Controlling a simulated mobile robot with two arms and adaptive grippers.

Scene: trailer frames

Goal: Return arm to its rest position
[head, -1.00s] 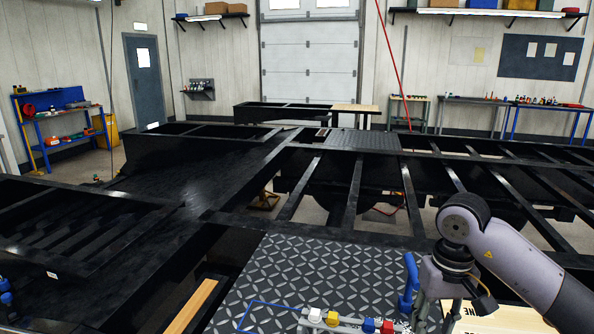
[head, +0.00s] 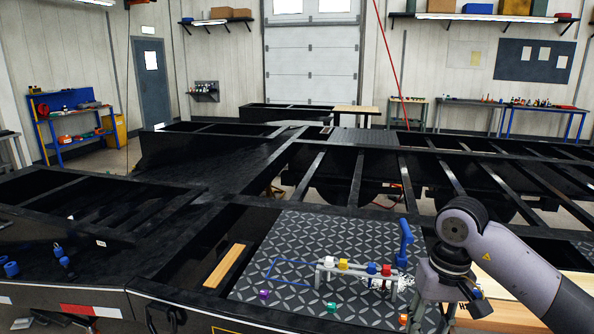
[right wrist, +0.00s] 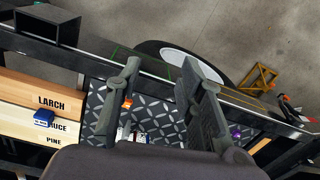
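My right arm (head: 500,255) reaches in from the right in the head view, and its gripper (head: 432,318) points down at the right edge of a diamond-plate panel (head: 300,238). In the right wrist view the two fingers of the right gripper (right wrist: 162,66) stand apart with nothing between them. A blue handle (head: 404,243) stands upright just left of the gripper in the head view. I cannot see my left arm or left gripper.
A rack with coloured blocks (head: 358,268) stands on the panel, with loose purple (head: 264,294), green (head: 331,308) and orange (head: 403,319) pieces in front. Black trailer frames (head: 200,165) fill the middle. Labelled wood boards (right wrist: 40,95) lie beside the panel.

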